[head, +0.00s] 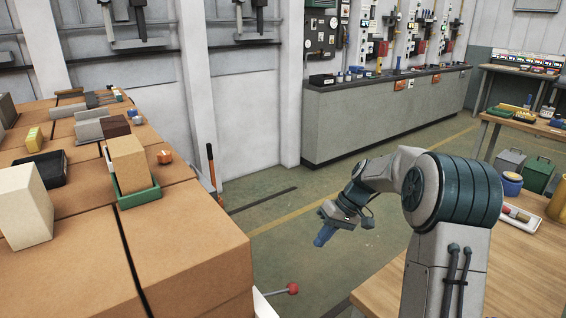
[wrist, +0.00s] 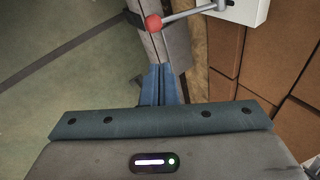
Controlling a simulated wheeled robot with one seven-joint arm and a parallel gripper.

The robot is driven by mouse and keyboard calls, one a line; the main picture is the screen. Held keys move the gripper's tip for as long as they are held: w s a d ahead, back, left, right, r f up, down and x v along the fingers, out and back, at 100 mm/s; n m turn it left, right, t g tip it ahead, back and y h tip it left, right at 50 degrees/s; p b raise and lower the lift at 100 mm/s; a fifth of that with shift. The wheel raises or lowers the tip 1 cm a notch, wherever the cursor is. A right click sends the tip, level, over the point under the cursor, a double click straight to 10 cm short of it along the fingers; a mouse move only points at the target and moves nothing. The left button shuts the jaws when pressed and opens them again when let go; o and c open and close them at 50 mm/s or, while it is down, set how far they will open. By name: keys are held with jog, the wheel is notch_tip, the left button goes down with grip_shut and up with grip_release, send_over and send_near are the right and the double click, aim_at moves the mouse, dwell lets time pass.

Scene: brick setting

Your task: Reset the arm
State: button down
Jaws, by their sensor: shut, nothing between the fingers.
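My gripper (head: 322,238) hangs in the open space between the brown block stack and the wooden table in the head view, pointing down over the floor. Its blue fingers (wrist: 158,86) are together and empty in the wrist view. My arm is bent, with the forearm reaching left from the large teal joint. The gripper touches nothing that I can see.
The brown stack (head: 185,235) at left carries blocks and a green tray (head: 137,197). A lever with a red ball (head: 293,288) juts out near its foot; the ball also shows in the wrist view (wrist: 153,23). A wooden table (head: 525,255) stands at right. Floor beyond is clear.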

jog(key=s+r+m+t+h+p, duration=0.1)
jog(key=s+r+h+p, duration=0.1)
jog(key=s+r, duration=0.3)
jog(key=s+r+m+t+h+p, duration=0.1)
jog(key=s+r, duration=0.4)
jog(key=s, duration=0.8)
jog(key=s+r+m+t+h+p, duration=0.1)
jog(key=s+r+h+p, duration=0.2)
jog(key=s, duration=0.7)
notch_tip(320, 180, up, 2)
jog(key=shift+a+r+m+t+p, duration=0.1)
jog(key=shift+a+m+t+p, duration=0.25)
jog(key=shift+p, duration=0.75)
jog(key=shift+a, duration=0.1)
